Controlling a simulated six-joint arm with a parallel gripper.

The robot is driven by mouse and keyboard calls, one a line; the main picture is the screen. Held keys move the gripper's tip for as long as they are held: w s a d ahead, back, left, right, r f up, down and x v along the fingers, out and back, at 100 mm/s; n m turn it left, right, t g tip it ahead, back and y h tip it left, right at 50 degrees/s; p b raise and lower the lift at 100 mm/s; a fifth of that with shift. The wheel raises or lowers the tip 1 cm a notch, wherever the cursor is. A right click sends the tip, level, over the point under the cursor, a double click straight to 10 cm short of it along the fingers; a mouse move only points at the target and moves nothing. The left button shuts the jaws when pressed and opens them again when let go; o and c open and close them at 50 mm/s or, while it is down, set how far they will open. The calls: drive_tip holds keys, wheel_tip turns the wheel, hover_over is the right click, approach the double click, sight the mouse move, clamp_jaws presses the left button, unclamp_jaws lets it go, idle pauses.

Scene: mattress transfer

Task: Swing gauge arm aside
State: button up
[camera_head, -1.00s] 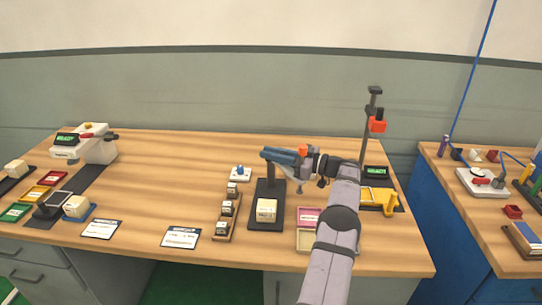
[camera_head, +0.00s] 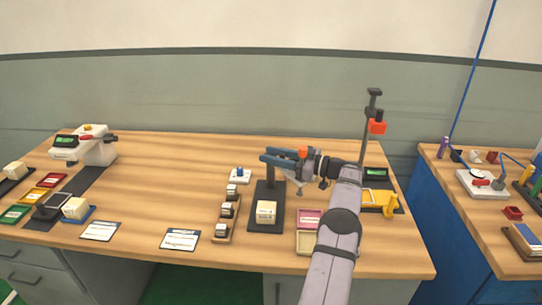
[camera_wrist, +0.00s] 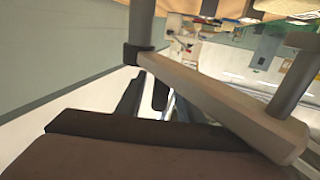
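The gauge stand has a dark base (camera_head: 262,222) with an upright post, and a cream block (camera_head: 266,209) stands on the base. A blue-grey bar (camera_head: 280,157), which looks like the gauge arm, lies across the top of the post above the block. My gripper (camera_head: 297,160) is at the right part of this bar, in front of or against it. In the wrist view, a pale bar (camera_wrist: 215,95) runs between two grey cylinders, close above a dark broad part of my gripper. The fingertips are hard to make out, and contact is unclear.
A tall stand with a red part (camera_head: 377,127) rises behind. The table's left-centre is mostly clear.

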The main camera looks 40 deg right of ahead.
drive_tip(key=b+v, duration=0.1)
drive_tip(key=v, duration=0.5)
drive_tip(key=shift+s+d, duration=0.2)
drive_tip(key=shift+s, duration=0.15)
